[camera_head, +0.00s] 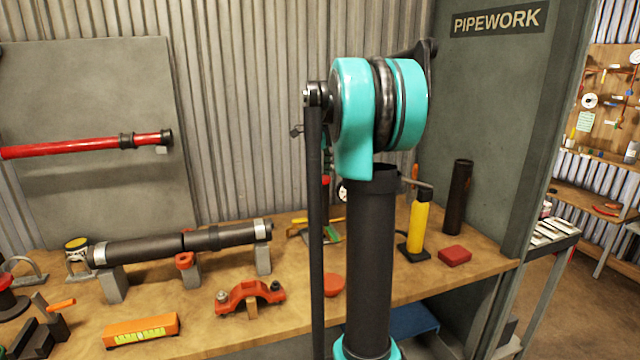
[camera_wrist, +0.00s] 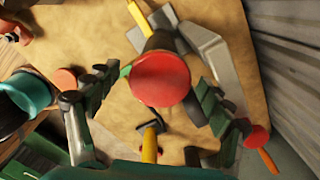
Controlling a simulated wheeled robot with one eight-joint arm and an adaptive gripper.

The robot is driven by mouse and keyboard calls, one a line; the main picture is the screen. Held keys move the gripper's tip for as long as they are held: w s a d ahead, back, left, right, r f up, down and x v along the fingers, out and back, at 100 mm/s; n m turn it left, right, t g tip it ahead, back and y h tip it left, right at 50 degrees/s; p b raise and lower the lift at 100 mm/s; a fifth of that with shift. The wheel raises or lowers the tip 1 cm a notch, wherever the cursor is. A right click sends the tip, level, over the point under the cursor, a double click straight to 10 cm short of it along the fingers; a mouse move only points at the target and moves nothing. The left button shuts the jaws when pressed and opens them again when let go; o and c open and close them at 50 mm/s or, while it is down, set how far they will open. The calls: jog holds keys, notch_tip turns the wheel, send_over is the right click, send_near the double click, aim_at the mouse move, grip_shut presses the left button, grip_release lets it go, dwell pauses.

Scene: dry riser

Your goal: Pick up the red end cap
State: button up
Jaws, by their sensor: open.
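A round red end cap (camera_wrist: 160,78) shows face-on in the middle of the wrist view, with a dark cylindrical body partly visible behind it. My gripper (camera_wrist: 159,82) is open, with one finger to the left of this cap and one to the right. A gap shows on both sides, and the height between cap and fingers is unclear. In the head view, a small red piece (camera_head: 325,181) shows behind my arm and may be the same cap. My gripper is mostly hidden there by my arm.
A red round piece (camera_head: 334,285) lies near the bench's front edge, partly behind my arm. A yellow cylinder (camera_head: 416,222), a red block (camera_head: 455,254) and a dark upright pipe (camera_head: 458,197) stand right. A long dark pipe (camera_head: 150,248) rests on supports left, behind an orange level (camera_head: 141,330).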

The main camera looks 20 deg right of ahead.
jog(key=c, duration=1.4)
jog(key=shift+r, duration=0.1)
